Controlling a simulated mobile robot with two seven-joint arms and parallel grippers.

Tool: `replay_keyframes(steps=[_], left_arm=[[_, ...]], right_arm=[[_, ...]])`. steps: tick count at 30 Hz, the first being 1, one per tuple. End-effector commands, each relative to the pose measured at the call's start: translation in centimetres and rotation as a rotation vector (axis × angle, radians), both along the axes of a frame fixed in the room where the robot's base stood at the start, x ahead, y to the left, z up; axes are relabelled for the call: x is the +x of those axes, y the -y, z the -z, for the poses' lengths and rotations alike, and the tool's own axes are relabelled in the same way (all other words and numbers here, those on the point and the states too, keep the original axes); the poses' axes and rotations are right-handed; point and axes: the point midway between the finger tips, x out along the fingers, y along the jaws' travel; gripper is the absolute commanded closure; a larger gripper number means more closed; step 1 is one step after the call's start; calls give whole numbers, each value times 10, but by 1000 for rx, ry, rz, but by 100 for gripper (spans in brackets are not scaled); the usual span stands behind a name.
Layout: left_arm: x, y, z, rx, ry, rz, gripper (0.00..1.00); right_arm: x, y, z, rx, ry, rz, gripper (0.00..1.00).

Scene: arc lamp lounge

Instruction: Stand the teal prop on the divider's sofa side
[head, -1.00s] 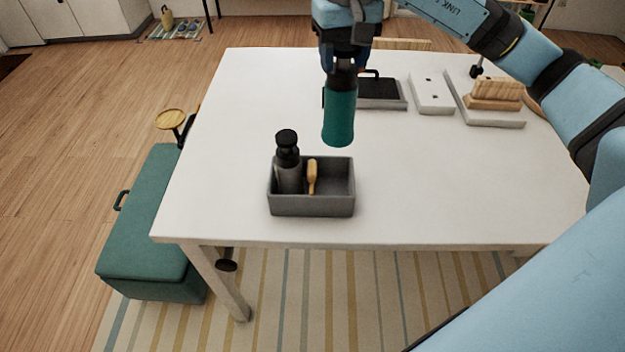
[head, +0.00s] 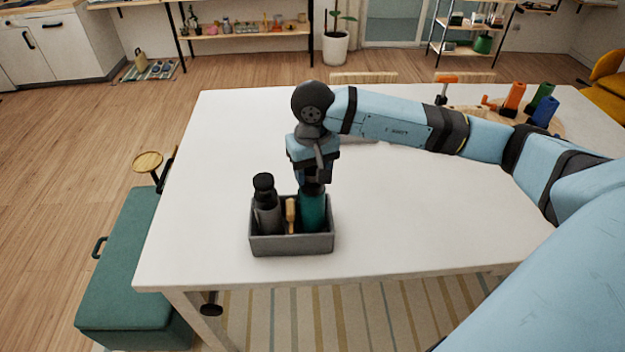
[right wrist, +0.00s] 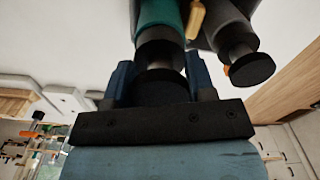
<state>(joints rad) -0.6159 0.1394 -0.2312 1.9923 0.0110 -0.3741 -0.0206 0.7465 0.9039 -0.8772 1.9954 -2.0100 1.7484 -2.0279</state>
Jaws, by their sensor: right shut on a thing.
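The teal prop (head: 312,212), a bottle-like cylinder with a dark neck, is upright in the right part of the grey open box (head: 290,245). Its lower end is hidden by the box's front wall, so I cannot tell whether it touches the floor. My right gripper (head: 314,181) is shut on the prop's neck from above. In the right wrist view the blue fingers (right wrist: 160,78) flank the dark neck, with the teal body (right wrist: 160,14) beyond. A tan wooden piece (head: 291,214) stands between the prop and a grey bottle (head: 267,217). I cannot make out a separate divider. My left gripper is out of view.
The white table (head: 200,235) is clear around the box. Orange, green and blue cylinders (head: 513,100) stand at the back right. A yellow sofa (head: 606,84) is at the far right. A green bench (head: 135,275) is beside the table's left edge.

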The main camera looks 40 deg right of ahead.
Motion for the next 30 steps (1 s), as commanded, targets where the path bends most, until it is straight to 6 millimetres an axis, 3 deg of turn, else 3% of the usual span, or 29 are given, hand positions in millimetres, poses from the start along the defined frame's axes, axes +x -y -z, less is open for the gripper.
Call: replay_keyframes(steps=[9,21,22,24,25,30], left_arm=[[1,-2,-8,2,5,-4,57],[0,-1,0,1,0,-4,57],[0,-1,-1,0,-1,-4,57],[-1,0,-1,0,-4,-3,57],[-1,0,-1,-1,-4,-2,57],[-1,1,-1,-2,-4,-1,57]], right_arm=[[0,0,35,0,-1,0,100],[0,0,41,0,1,0,100],[0,0,40,-1,-1,0,43],[0,0,39,-1,-1,0,27],[0,0,39,-1,-1,0,24],[0,0,39,-1,-1,0,24]])
